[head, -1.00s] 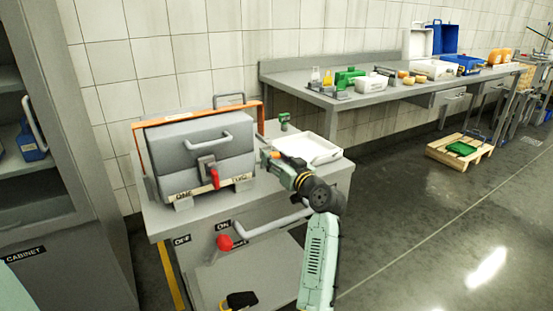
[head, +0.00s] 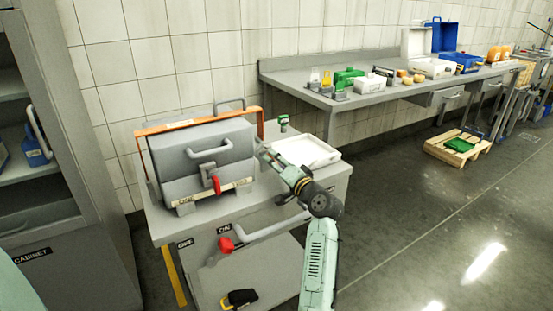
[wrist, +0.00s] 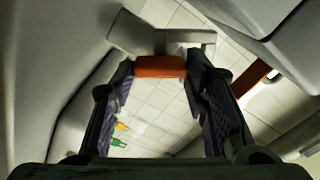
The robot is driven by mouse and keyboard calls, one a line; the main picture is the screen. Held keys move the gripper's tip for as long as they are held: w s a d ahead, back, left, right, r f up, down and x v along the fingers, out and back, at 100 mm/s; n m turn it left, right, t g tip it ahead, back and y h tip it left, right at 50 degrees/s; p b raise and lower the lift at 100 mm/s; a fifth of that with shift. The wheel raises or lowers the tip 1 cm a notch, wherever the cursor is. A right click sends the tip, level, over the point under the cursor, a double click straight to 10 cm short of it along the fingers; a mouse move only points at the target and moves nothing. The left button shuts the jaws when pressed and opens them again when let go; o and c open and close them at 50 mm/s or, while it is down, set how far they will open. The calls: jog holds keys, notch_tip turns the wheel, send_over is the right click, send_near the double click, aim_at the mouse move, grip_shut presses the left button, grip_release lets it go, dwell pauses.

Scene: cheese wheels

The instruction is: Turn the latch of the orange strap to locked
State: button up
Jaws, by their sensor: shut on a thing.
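The orange strap (head: 200,122) runs over the top of a grey box (head: 206,150) on the cabinet top and down both of its sides. My gripper (head: 263,150) is at the strap's right side, next to the box. In the wrist view, my gripper's fingertips (wrist: 160,70) are shut on an orange piece (wrist: 160,66), which appears to be part of the strap or its latch. A grey plate lies just beyond it. The latch's turn position cannot be told, because my gripper and the box hide that side.
A red-handled lever (head: 216,185) is on the box front above a label strip. A white tray (head: 305,151) stands right of my gripper. A red-knobbed handle (head: 226,244) is on the cabinet front.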

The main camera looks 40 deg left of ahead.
jog(key=m+p, duration=0.2)
jog(key=m, duration=0.1)
jog(key=shift+r+m, duration=0.15)
jog(key=shift+m, duration=0.15)
jog(key=shift+m+p, duration=1.1)
jog(key=shift+m, duration=0.3)
jog(key=o, duration=1.1)
jog(key=shift+f, duration=0.2)
jog(key=shift+o, duration=0.2)
jog(key=v, duration=1.2)
